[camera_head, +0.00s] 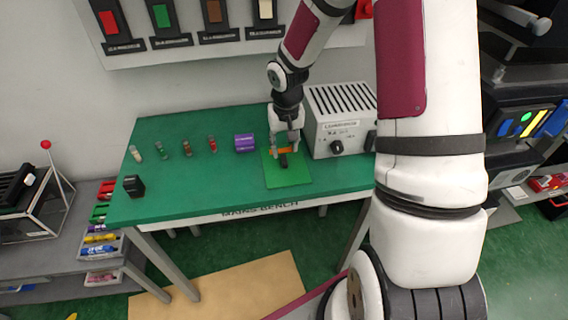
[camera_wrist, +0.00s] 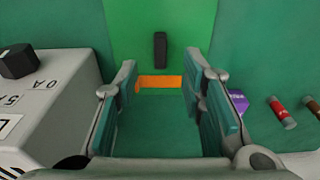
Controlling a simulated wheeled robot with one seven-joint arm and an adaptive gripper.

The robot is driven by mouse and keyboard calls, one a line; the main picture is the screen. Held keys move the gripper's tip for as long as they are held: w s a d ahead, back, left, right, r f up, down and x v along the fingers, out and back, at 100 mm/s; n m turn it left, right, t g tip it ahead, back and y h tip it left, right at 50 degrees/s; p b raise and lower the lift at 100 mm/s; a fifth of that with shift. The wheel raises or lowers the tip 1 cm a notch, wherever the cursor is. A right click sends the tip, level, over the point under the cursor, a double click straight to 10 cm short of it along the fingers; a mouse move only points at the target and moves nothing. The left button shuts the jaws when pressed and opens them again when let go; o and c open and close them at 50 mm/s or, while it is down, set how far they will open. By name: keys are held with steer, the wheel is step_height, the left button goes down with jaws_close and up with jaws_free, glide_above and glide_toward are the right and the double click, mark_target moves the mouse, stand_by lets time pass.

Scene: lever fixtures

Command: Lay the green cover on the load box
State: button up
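The green cover (camera_head: 290,176) is a bright green sheet lying flat on the bench, with a dark upright handle or bar on it. In the wrist view the cover (camera_wrist: 190,30) is ahead of the fingers, with the dark handle (camera_wrist: 160,50) in its middle. The load box (camera_head: 338,122) is a pale grey box with a slotted top and a dark knob, just right of the cover; its labelled side (camera_wrist: 50,100) fills the left of the wrist view. My gripper (camera_wrist: 160,78) is open and empty, above the cover's edge; it also shows in the head view (camera_head: 284,149).
An orange strip (camera_wrist: 158,82) lies at the cover's edge between my fingers; I cannot tell if it is attached. A black block (camera_head: 134,186) stands at the bench's left end.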

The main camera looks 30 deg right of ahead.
mark_target(284, 158)
steer(key=shift+w+f, duration=0.15)
steer(key=shift+f, duration=1.2)
steer(key=shift+w+f, duration=0.15)
steer(key=shift+f, duration=1.2)
steer(key=shift+c, duration=0.6)
jaws_close()
